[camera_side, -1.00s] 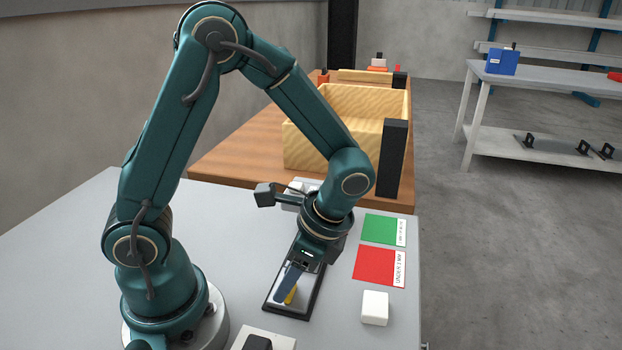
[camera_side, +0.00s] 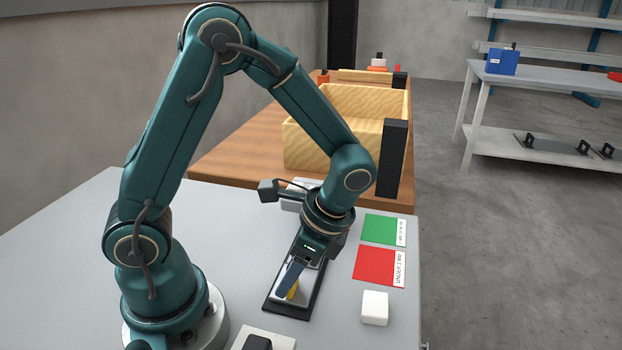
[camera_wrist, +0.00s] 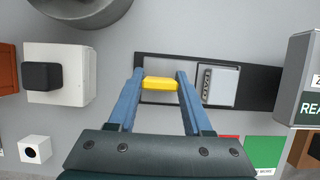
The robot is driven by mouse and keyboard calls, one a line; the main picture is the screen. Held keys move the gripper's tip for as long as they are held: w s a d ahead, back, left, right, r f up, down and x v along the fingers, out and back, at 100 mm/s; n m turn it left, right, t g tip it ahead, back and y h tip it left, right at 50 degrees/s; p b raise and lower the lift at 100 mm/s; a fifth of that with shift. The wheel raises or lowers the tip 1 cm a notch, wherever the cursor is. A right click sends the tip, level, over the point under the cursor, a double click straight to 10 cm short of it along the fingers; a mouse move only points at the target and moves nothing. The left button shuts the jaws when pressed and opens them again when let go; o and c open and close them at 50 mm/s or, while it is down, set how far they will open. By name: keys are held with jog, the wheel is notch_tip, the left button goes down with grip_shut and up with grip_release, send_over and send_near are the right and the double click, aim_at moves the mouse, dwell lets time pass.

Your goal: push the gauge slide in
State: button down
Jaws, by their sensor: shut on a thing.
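The gauge is a flat black frame (camera_wrist: 262,92) on the grey table, with a pale metal block (camera_wrist: 221,88) toward its right in the wrist view. The black frame (camera_side: 286,313) also shows under my gripper in the side view. A yellow block (camera_wrist: 160,84) sits between my blue fingers over the frame's left part, apart from the pale block. It is partly hidden by a finger in the side view (camera_side: 293,290). My gripper (camera_wrist: 160,77) is shut on the yellow block. I cannot tell whether that block is part of the slide.
A green card (camera_side: 380,230), a red card (camera_side: 377,267) and a white cube (camera_side: 375,308) lie right of the gauge. A grey readout box (camera_wrist: 306,85) stands close to the frame's end. A white box with a black button (camera_wrist: 60,75) is opposite. A wooden bin (camera_side: 305,148) stands behind.

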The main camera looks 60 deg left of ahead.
jog(key=w+a, duration=0.7)
jog(key=shift+w+a, duration=0.25)
jog(key=shift+w, duration=0.05)
jog(key=shift+c, duration=1.8)
grip_release()
jog(key=shift+o, duration=0.2)
jog(key=shift+r, duration=0.1)
jog(key=shift+v, duration=2.5)
